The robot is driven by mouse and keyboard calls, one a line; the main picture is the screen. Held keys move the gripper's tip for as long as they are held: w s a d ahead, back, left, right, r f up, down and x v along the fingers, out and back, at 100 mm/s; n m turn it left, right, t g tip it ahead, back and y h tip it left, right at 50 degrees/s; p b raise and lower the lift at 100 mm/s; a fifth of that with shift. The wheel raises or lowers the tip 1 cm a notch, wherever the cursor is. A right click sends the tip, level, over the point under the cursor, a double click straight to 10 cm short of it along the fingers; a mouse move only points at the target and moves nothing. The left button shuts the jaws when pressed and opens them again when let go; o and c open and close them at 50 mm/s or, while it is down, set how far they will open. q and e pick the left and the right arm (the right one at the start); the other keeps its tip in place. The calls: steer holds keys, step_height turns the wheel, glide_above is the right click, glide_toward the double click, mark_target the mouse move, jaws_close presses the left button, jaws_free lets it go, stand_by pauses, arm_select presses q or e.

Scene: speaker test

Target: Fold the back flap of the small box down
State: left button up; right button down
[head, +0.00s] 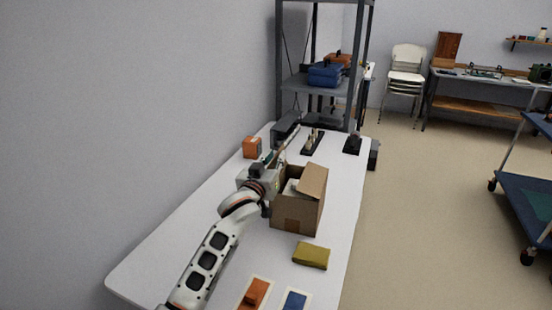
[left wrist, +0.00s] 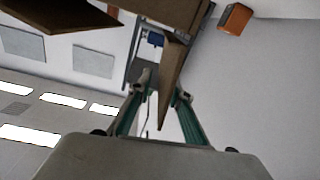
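The small cardboard box (head: 294,214) stands open on the white table. One flap (head: 314,180) stands up and leans at its right side. My left gripper (head: 275,178) is at the box's left side, with its fingertips partly hidden in the head view. In the left wrist view, the two green-sided fingers (left wrist: 162,88) are spread apart. A brown flap (left wrist: 173,66) reaches down between them, closer to the right finger; I cannot tell whether it touches. Another brown flap (left wrist: 62,16) shows at the upper left. My right gripper is not in view.
An olive-yellow block (head: 311,255) lies in front of the box. Orange (head: 256,293) and blue (head: 295,300) items lie at the near edge. An orange box (head: 252,147) stands behind the arm. A grey shelf (head: 300,84) rises beyond the table.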

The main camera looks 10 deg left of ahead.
arm_select(q)
steer(key=shift+w, duration=0.45)
jaws_close()
